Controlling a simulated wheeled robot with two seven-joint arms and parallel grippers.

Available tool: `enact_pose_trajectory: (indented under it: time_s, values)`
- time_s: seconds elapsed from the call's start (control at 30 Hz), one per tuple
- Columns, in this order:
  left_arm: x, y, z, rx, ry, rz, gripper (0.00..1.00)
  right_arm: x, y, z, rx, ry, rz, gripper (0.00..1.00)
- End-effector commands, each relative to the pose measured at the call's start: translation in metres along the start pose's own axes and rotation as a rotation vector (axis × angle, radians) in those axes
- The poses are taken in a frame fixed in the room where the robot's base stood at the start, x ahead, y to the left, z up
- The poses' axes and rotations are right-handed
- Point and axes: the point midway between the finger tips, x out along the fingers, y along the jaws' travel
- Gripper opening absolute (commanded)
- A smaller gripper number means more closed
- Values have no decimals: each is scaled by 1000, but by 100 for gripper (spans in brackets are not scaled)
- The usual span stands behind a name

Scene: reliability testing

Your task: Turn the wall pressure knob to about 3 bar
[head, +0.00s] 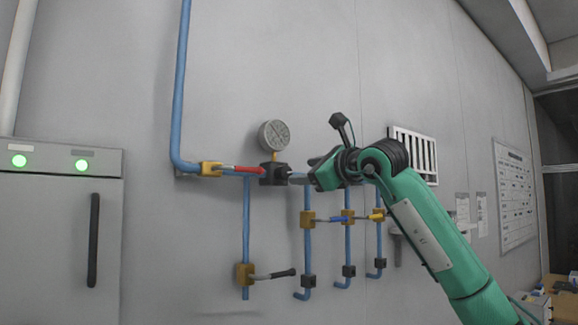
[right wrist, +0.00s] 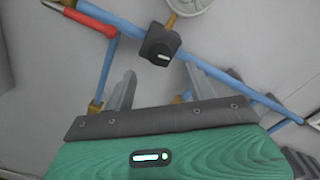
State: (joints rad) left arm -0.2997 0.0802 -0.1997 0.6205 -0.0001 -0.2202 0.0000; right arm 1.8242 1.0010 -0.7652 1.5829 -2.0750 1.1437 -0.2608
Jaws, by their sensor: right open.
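The black pressure knob (head: 272,173) sits on the blue wall pipe, directly below a round gauge (head: 273,135). The gauge needle is too small to read. In the right wrist view the knob (right wrist: 160,46) shows a white mark and lies beyond the fingertips, roughly between their lines. My right gripper (head: 303,179) is just right of the knob in the head view. In the right wrist view its two fingers (right wrist: 160,85) stand apart with nothing between them. The knob appears free of the fingers. My left gripper is not in view.
A red-handled valve (head: 235,168) is on the pipe left of the knob. Lower pipes carry a black-handled valve (head: 270,274) and blue- and yellow-handled valves (head: 340,219). A grey cabinet (head: 55,235) with green lights stands left. A white vent grille (head: 413,150) is behind my right arm.

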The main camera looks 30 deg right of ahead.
Motion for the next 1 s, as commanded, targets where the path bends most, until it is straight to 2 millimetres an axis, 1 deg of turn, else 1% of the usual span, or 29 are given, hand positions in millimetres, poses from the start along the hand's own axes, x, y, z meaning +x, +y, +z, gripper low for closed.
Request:
enact_pose_trajectory:
  time_s: [0.03,0.1,0.2,0.3,0.4,0.5,0.77,0.9,1.0]
  values:
    - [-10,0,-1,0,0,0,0,13,-2,3,1,3,3,56]
    - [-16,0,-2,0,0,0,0,26,-2,4,1,2,4,56]
    - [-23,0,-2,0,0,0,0,43,-2,3,0,1,2,56]
    - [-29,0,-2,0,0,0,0,56,-1,2,2,0,2,56]
    - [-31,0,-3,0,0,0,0,64,0,1,1,1,2,56]
    - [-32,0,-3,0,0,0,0,67,0,0,1,0,1,56]
    - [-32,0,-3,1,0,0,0,68,1,0,1,-1,1,56]
    - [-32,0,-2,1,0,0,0,68,1,0,1,-1,1,28]
    - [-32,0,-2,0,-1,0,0,68,1,0,1,-1,1,11]
